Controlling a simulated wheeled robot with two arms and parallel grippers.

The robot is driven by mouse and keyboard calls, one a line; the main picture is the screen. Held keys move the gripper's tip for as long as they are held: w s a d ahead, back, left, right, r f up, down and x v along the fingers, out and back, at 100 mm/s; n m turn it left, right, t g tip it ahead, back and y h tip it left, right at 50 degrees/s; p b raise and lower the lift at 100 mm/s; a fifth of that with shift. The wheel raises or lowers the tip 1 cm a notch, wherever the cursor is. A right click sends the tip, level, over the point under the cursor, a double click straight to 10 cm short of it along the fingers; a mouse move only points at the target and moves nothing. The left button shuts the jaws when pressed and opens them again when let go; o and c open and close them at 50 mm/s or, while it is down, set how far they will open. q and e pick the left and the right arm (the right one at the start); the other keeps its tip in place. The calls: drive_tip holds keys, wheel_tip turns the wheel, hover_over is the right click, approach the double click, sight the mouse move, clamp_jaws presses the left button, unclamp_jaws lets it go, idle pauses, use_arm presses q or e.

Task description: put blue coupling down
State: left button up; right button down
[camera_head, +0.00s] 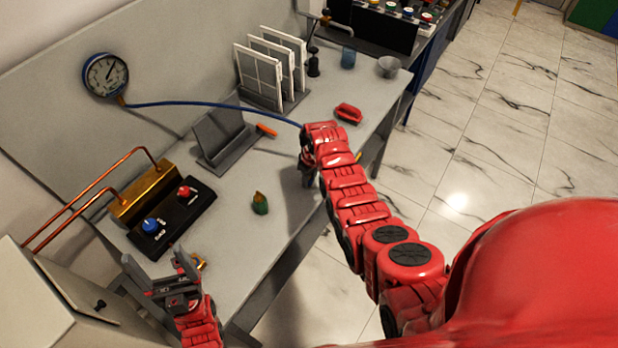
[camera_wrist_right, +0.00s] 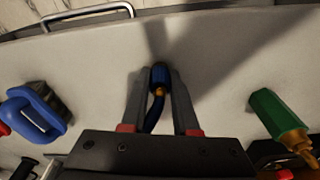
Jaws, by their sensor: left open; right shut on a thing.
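The blue coupling (camera_wrist_right: 160,76) with a brass end sits between the fingertips of my right gripper (camera_wrist_right: 157,84) in the wrist view. A dark blue hose trails from it. In the head view my right gripper (camera_head: 308,172) is over the front part of the grey bench (camera_head: 225,250), and the coupling is hardly visible there. I cannot tell whether the coupling touches the bench. The blue hose (camera_head: 210,104) runs from the round gauge (camera_head: 106,75) to my right arm, which hides its end. My left gripper (camera_head: 160,282) is open and empty at the bench's near left.
A control box (camera_head: 170,222) with blue and red knobs, a grey stand (camera_head: 222,140), a rack of white panels (camera_head: 270,70) and a red-handled item (camera_head: 348,113) are around. Bare bench lies between them.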

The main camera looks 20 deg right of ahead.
drive_tip(key=shift+f, duration=0.2)
drive_tip(key=c, duration=0.7)
unclamp_jaws()
drive_tip(key=shift+r, duration=0.1)
drive_tip(key=shift+o, duration=0.2)
drive_tip(key=shift+r, duration=0.1)
drive_tip(key=shift+r, duration=0.1)
